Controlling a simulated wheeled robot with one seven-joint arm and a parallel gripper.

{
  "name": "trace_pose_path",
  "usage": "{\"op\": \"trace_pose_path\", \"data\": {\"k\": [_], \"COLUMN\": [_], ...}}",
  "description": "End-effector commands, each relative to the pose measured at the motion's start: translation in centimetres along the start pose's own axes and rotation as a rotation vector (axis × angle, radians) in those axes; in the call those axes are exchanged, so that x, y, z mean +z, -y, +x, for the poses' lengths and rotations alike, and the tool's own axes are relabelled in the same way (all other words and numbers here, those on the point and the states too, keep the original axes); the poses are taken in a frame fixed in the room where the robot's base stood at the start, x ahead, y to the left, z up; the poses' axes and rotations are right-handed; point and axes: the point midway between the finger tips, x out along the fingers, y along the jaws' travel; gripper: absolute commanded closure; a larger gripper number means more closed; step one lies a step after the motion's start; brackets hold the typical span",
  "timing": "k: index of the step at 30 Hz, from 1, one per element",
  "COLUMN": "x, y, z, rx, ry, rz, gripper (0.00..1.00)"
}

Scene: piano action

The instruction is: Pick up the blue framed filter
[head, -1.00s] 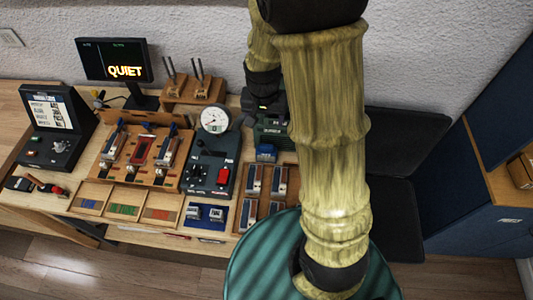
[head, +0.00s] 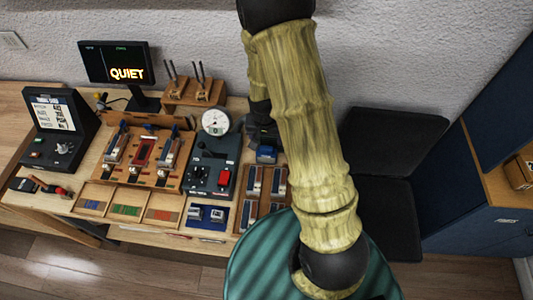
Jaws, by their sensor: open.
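A small blue block-like thing (head: 266,154) stands at the back right of the workbench, and it is the likeliest match for the blue framed filter, though its frame is too small to make out. My gripper (head: 263,137) is dark, points down and is just behind and above this blue thing. The jaws are open, and I see nothing held between them. I cannot tell whether the fingers touch the blue thing. My arm hides what lies to the right of it.
In front of the blue thing is a wooden tray (head: 239,215) with several metal-and-blue pieces. To its left stand a dark control box (head: 211,171) with a round dial gauge (head: 215,121) and a wooden rack (head: 123,178). A blue mat (head: 190,224) holds two small parts.

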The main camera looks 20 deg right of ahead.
Motion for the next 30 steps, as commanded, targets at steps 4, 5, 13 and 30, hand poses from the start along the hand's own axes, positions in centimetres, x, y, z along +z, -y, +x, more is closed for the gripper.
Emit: {"op": "trace_pose_path", "data": {"k": [4,5,13,30], "x": [0.0,0.0,0.0,-0.4], "y": [0.0,0.0,0.0,-0.1], "z": [1.5,1.7,2.0,5.3], "rx": [0.001,0.001,0.0,0.002], "ry": [0.003,0.002,-0.001,0.003], "rz": [0.0,0.0,0.0,-0.001], "gripper": [0.33,0.33,0.33,0.33]}}
